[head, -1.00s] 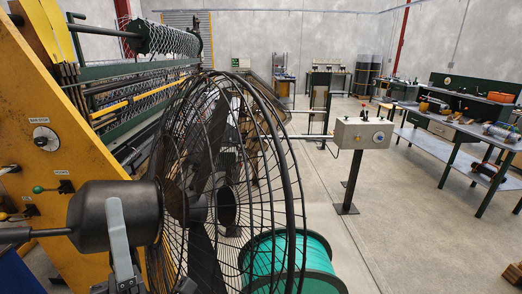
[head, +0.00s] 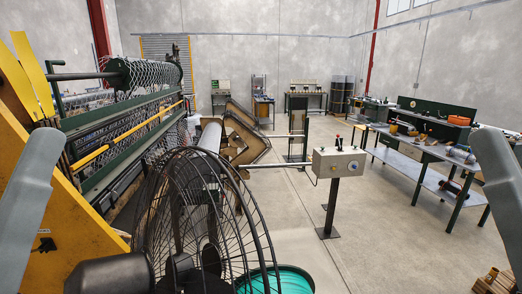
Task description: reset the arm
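My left arm (head: 28,210) shows as a grey link at the left edge, in front of the yellow machine frame. My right arm (head: 500,190) shows as a grey link at the right edge, in front of the workbench side. Both links rise from the lower part of the picture. Neither gripper shows, so I cannot see its fingers or whether it holds anything.
A large black caged fan (head: 205,225) stands close in front, with a green spool (head: 290,280) beside its base. The weaving machine (head: 125,110) fills the left. A control box (head: 339,162) stands on a post at centre right. Open floor (head: 400,235) lies before the workbench (head: 425,178).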

